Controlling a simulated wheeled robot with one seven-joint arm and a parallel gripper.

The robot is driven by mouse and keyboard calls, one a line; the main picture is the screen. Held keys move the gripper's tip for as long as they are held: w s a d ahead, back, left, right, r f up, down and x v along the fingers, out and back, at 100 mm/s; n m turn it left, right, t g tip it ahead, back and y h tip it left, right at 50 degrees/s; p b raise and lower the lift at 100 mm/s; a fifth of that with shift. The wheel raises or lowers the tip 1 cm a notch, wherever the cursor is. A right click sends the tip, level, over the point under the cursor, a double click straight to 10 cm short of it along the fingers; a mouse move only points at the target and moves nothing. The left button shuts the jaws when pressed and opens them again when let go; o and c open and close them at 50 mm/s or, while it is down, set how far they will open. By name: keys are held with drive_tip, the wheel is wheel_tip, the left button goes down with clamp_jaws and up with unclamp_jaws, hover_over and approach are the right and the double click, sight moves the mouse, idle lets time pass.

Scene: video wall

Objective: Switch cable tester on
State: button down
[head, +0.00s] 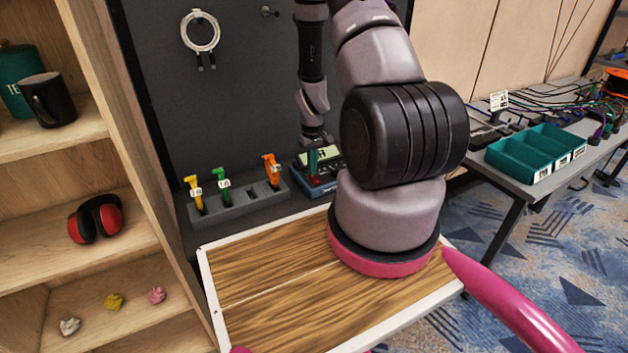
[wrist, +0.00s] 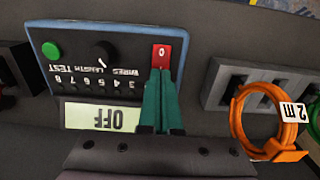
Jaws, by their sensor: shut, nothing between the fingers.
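The cable tester (wrist: 78,50) is a blue-edged dark box, seen upside down in the wrist view. Its pale display (wrist: 103,117) reads OFF. A red switch (wrist: 161,54) marked 0 sits on its panel, beside a black knob (wrist: 104,49) and a green button (wrist: 51,49). My gripper (wrist: 161,73) is shut and empty, its teal fingertips at the edge of the red switch. I cannot tell whether they touch it. In the head view my gripper (head: 312,172) points down over the tester (head: 328,186), hiding part of it.
A grey holder (head: 240,203) with yellow, green and orange cable items stands left of the tester. In the wrist view an orange coil (wrist: 270,150) tagged 2 m lies close on the right. A wooden shelf (head: 120,180) bounds the left; teal bins (head: 535,150) stand at right.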

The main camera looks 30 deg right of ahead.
drive_tip(key=shift+f, duration=0.6)
drive_tip(key=shift+r, duration=3.5)
wheel_tip(320, 180, up, 11)
drive_tip(key=t, duration=0.1)
hover_over(304, 179)
drive_tip(key=s+a+r+m+t, duration=0.1)
drive_tip(key=s+a+r, duration=0.1)
drive_tip(key=r, duration=0.6)
drive_tip(key=s+a+r+m+t, duration=0.1)
drive_tip(key=a+r, duration=0.1)
drive_tip(key=r, duration=0.6)
drive_tip(key=s+a+r+m+t+y, duration=0.1)
drive_tip(key=s+a+r+t, duration=0.1)
drive_tip(key=s+r, duration=0.6)
drive_tip(key=s+a+r+m+t+y, duration=0.1)
drive_tip(key=s+a+r+t, duration=0.1)
drive_tip(key=s+a+r, duration=0.3)
drive_tip(key=s+r, duration=0.3)
drive_tip(key=s, duration=0.2)
drive_tip(key=shift+s+r+m, duration=0.15)
drive_tip(key=shift+r+m, duration=0.15)
